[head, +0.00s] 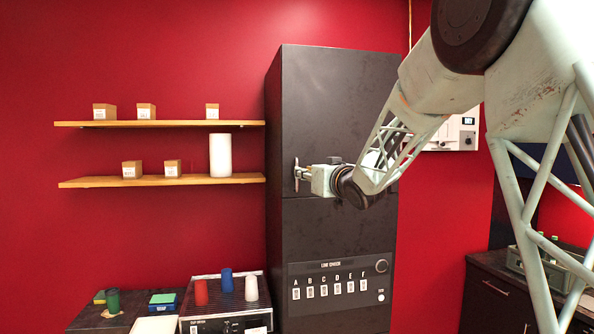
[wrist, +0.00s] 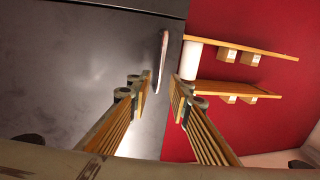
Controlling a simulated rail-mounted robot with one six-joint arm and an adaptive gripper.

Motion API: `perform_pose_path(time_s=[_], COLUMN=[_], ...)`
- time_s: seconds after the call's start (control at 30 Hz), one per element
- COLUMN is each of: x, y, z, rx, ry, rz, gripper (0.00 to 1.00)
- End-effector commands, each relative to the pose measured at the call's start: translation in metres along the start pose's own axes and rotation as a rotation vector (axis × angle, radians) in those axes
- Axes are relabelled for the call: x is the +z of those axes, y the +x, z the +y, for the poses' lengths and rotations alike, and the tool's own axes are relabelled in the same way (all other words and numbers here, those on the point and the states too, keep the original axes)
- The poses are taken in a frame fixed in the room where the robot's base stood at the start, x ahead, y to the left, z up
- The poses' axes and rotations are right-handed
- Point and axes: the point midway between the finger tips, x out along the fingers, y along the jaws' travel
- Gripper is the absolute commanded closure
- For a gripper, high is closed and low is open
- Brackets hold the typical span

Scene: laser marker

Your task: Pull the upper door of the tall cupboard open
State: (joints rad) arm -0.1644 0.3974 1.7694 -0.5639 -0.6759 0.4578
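The tall cupboard (head: 325,90) is dark grey and stands against the red wall. Its upper door (head: 335,115) looks closed, with an upright metal bar handle (head: 297,174) near its left edge. My gripper (head: 304,173) is at this handle, reaching in from the right. In the wrist view the gripper (wrist: 161,84) has its two fingers apart, with the handle (wrist: 163,55) in line with the gap between them. The lower end of the handle is near the fingertips. I see no clear contact. The upper door (wrist: 75,70) fills the left of the wrist view.
Two wooden shelves (head: 75,124) with small boxes and a white cylinder (head: 220,155) hang left of the cupboard. Below the upper door is a panel (head: 340,282) with several labelled switches. A bench with coloured cups (head: 226,280) stands at the lower left.

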Motion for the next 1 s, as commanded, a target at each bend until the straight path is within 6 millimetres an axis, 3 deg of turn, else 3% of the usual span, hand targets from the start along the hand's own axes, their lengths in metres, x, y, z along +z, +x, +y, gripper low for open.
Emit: perform_pose_path(time_s=[0.6, 1.0], x=[-0.001, 0.0], y=[0.059, 0.072], z=[0.0, 0.0], rx=[0.0, 0.0], ry=[0.001, 0.001], rz=[0.001, 0.0], gripper=[0.81, 0.81])
